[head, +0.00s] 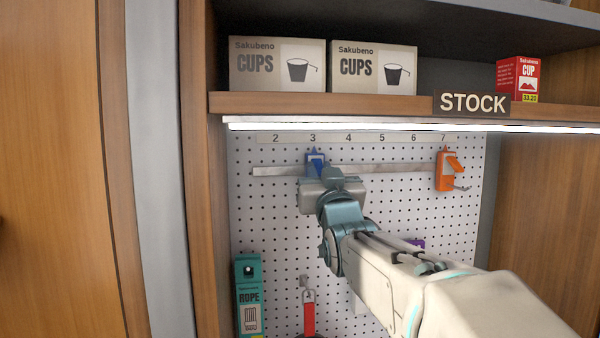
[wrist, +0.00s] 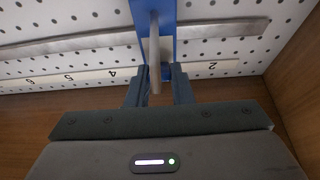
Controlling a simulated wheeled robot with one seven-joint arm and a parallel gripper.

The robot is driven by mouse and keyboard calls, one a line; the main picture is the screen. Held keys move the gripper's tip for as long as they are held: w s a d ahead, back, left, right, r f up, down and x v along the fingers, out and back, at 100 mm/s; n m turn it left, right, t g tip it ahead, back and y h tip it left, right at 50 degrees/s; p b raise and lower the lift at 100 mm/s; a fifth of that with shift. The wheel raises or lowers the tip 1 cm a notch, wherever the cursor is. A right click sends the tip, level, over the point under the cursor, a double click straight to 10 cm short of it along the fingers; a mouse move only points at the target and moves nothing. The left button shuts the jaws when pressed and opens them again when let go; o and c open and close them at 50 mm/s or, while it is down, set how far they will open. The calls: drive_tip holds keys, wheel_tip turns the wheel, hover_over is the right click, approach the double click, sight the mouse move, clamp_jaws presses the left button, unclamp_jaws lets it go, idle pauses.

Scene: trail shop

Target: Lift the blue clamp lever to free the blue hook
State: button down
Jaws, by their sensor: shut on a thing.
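The blue hook (head: 315,158) sits on the metal rail under number 3, with its clamp lever not clearly distinguishable. In the wrist view, its blue body (wrist: 167,36) crosses the rail, and a slim grey bar (wrist: 155,62) sticks out from it towards the camera. My gripper (head: 326,174) is in front of the hook and hides its lower part. In the wrist view, which is upside down, the two fingers of my gripper (wrist: 158,85) stand on either side of the grey bar, closed in on it.
An orange hook (head: 448,170) hangs on the rail (head: 385,168) under number 7. A purple thing (head: 416,243) shows behind my arm. The shelf (head: 380,104) with a light strip is close above.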

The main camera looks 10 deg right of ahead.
idle(0.7)
drive_tip(key=c, duration=1.3)
unclamp_jaws()
